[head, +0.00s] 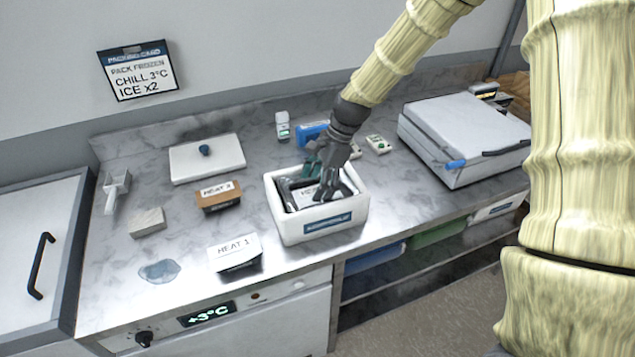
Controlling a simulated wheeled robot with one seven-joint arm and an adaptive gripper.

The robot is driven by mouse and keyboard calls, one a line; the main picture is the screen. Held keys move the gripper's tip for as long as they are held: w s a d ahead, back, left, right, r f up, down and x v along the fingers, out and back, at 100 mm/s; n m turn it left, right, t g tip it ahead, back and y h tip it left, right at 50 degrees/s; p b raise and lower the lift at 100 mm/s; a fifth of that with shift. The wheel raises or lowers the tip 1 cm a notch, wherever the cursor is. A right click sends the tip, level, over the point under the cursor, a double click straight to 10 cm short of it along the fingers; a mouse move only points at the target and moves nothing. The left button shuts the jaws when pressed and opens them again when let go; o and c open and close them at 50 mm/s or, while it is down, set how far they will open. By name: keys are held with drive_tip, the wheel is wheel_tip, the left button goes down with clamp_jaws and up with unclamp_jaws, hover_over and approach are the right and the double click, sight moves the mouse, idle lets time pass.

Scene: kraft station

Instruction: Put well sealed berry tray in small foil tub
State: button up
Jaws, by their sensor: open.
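Three trays with HEAT labels are in the head view. One dark tray (298,197) lies inside a white foam box (277,222) on the counter. A brown-sided tray (218,202) and a white-topped tray (234,262) stand to the left of the box. I cannot tell which one is the berry tray or how well each is sealed. No foil tub can be made out for certain. My gripper (325,184) is open, pointing down into the box over the tray there. It hides part of that tray, and I cannot tell whether they touch.
A white lid with a dark knob (190,163) lies at the back left. A scoop (117,190), a beige block (147,222) and a clear puddle-like patch (160,271) are further left. A large white lidded case (465,130) stands at right. A blue object (311,130) is behind the box.

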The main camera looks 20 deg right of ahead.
drive_tip(key=shift+r, duration=0.6)
drive_tip(key=b+v, duration=0.3)
drive_tip(key=v, duration=0.9)
